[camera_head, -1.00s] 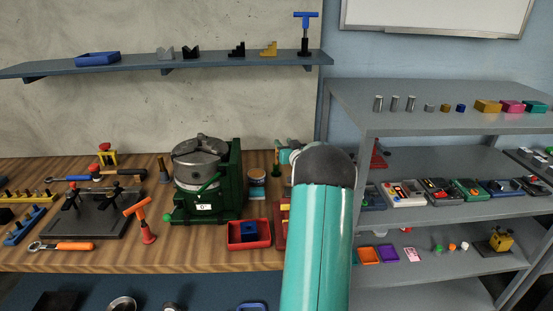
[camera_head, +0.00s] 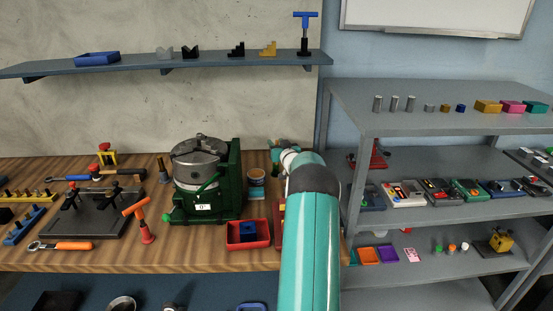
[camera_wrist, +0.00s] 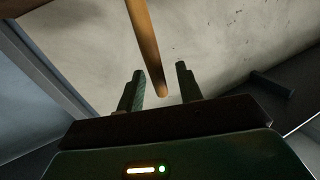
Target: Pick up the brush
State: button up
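In the wrist view, a light-brown, rounded handle (camera_wrist: 146,45) reaches down from the top edge, and its tip shows between my two fingers. It looks like a wooden brush handle, but no bristles are in view. My gripper (camera_wrist: 160,83) is open, with a finger on each side of the tip in the picture. There are visible gaps on both sides, and I cannot tell how far the tip lies in depth. In the head view, my teal arm covers the right end of the bench, and my fingers and the brush cannot be made out.
The wooden bench (camera_head: 110,257) holds a green-framed machine (camera_head: 207,180), a red tray (camera_head: 248,234) and an orange-handled tool (camera_head: 140,215). A small tin (camera_head: 256,178) stands just left of my arm. The grey shelving (camera_head: 430,125) is close on the right.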

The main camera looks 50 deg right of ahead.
grip_shut()
jog(key=shift+r, duration=0.1)
